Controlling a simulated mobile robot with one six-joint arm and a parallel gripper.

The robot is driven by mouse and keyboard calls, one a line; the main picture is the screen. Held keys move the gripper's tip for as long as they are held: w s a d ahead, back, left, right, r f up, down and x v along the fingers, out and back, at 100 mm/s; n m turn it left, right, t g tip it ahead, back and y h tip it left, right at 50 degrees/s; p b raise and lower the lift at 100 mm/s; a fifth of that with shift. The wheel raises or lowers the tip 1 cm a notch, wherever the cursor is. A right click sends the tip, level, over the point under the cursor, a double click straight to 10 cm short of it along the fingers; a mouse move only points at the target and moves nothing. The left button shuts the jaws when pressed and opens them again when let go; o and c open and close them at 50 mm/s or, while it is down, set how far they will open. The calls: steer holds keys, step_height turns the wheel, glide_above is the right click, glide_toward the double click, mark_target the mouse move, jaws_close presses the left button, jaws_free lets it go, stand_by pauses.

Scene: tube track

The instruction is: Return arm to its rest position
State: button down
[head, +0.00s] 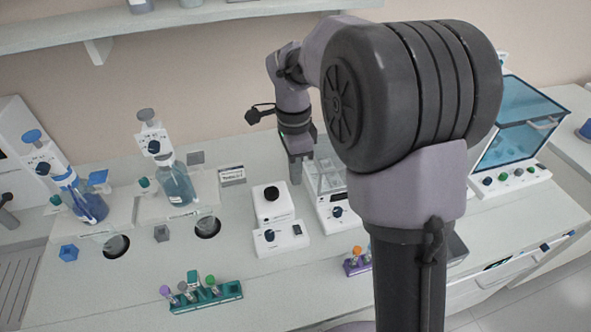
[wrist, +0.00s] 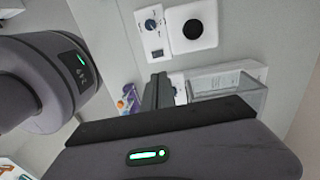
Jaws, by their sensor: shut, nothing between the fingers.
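My arm rises in front of the bench in the head view, with its big dark joint covering the middle right. My gripper (head: 297,172) points down above the bench, just right of the small white device with a black round top (head: 271,203). In the wrist view my gripper (wrist: 158,82) shows as dark fingers close together, with nothing between them. The white device (wrist: 190,27) lies beyond the fingers there. The balance with clear glass walls (head: 330,180) is right beside my gripper, and I cannot tell the gap between them.
A teal rack with several tubes (head: 206,296) stands at the front. A smaller tube rack (head: 357,262) is beside my column. Dispenser bottles (head: 178,184) stand at left. A blue-lidded box (head: 520,125) is at right. A shelf (head: 200,20) hangs above.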

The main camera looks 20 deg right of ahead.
stand_by(0.3)
steer(key=s+a+n+t+y+b, duration=0.2)
steer(key=s+n+b, duration=0.7)
steer(key=s, duration=1.3)
steer(key=a+n+t, duration=0.2)
steer(key=n+t, duration=0.2)
steer(key=shift+r+n+t, duration=0.15)
steer(key=shift+n+t, duration=0.15)
steer(key=shift+t, duration=0.1)
